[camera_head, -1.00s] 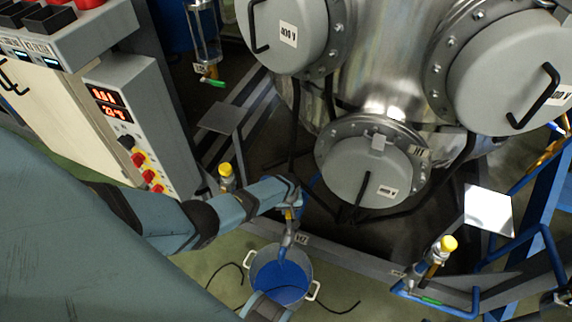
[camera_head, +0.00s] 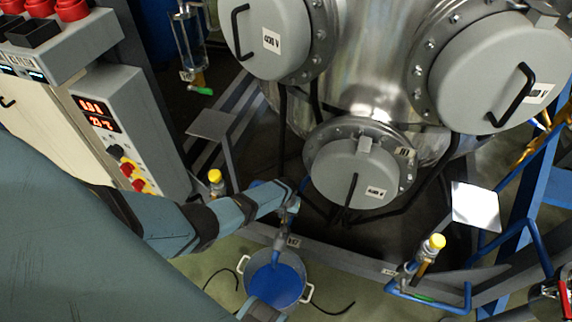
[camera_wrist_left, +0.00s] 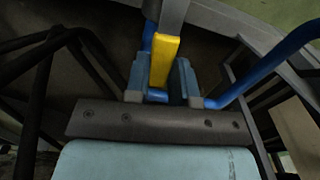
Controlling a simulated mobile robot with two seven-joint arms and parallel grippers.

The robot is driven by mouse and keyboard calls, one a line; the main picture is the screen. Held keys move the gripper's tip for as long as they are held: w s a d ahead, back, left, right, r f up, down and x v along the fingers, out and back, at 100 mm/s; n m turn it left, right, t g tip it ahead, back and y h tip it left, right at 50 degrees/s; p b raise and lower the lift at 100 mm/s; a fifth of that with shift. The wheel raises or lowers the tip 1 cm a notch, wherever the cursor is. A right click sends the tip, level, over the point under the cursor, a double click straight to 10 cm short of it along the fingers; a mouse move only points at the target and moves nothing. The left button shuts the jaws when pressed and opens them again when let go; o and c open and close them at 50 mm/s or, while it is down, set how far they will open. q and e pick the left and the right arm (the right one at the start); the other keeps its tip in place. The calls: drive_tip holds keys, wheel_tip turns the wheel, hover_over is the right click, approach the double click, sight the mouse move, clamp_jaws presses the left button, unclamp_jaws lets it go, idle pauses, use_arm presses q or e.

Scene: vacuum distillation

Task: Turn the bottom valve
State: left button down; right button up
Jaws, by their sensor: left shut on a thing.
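My left gripper (camera_head: 290,205) reaches in from the left, below the round bottom flange of the steel vessel. In the left wrist view its two fingers (camera_wrist_left: 162,82) stand either side of a yellow valve handle (camera_wrist_left: 164,60) and are shut on it. A grey metal part runs up from the handle, and a blue pipe (camera_wrist_left: 265,75) curves past on the right. In the head view the fingers and handle are mostly hidden by the gripper.
The two-handled pot (camera_head: 301,279) holds blue and stands on the floor under the spout. A grey frame beam (camera_head: 340,257) runs beside it. Yellow-capped valves stand left (camera_head: 215,177) and right (camera_head: 436,241). A control box (camera_head: 110,125) is at the left; the vessel's flange (camera_head: 355,172) is close above.

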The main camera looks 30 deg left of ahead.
use_arm(q)
drive_tip(key=c, duration=1)
unclamp_jaws()
drive_tip(key=shift+o, duration=0.2)
use_arm(e)
drive_tip(key=shift+r, duration=0.2)
use_arm(q)
drive_tip(key=shift+r, duration=0.25)
wheel_tip(320, 180, up, 13)
drive_tip(key=p, duration=0.6)
drive_tip(key=shift+r, duration=0.15)
use_arm(e)
drive_tip(key=shift+d+r+m+g, duration=0.15)
drive_tip(key=shift+r, duration=0.45)
drive_tip(key=shift+d+r+m+g, duration=0.1)
drive_tip(key=shift+r+m+g, duration=0.05)
drive_tip(key=shift+r, duration=0.4)
